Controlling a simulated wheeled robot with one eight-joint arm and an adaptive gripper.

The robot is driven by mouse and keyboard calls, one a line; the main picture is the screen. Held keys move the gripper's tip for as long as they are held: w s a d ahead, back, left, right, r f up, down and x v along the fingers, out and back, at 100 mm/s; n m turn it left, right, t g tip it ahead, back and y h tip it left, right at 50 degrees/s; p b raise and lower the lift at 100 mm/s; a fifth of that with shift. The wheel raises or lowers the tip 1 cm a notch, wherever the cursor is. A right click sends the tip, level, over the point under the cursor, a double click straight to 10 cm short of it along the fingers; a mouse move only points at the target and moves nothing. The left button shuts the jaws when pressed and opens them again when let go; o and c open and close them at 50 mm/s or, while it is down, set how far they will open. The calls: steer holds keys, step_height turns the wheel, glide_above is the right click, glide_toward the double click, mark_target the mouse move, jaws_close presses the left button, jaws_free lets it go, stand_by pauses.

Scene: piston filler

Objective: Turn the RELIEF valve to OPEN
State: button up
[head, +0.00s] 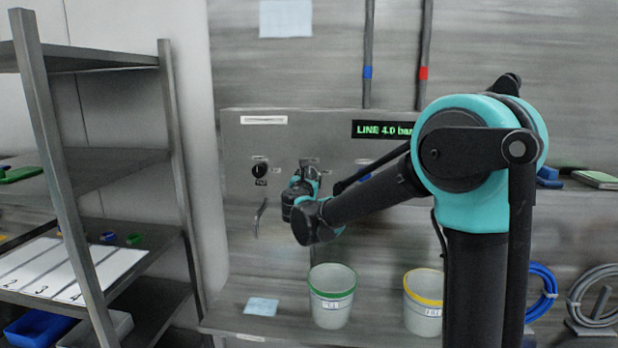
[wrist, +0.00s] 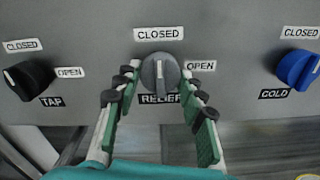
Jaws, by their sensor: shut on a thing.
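The RELIEF valve (wrist: 159,75) is a round grey knob with a pale pointer line. It sits on the grey panel (wrist: 95,20), with a CLOSED label (wrist: 158,34) above it and an OPEN label (wrist: 201,66) to its right. The pointer line stands upright, toward CLOSED. My gripper (wrist: 158,82) has a finger on each side of the knob and is shut on it. In the head view my gripper (head: 306,178) is at the panel and hides most of the knob.
A black TAP knob (wrist: 28,77) is to the left and a blue COLD knob (wrist: 298,70) to the right. A display (head: 383,129) reads LINE 4.0 bar. A green-rimmed bucket (head: 331,306) and a yellow-rimmed bucket (head: 421,312) stand below. Shelving (head: 165,110) is at left.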

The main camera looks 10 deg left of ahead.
steer(key=shift+m, duration=0.4)
steer(key=m, duration=0.8)
steer(key=shift+m, duration=0.3)
steer(key=m, duration=0.4)
steer(key=shift+m, duration=2.2)
steer(key=o, duration=1.1)
steer(key=shift+o, duration=0.2)
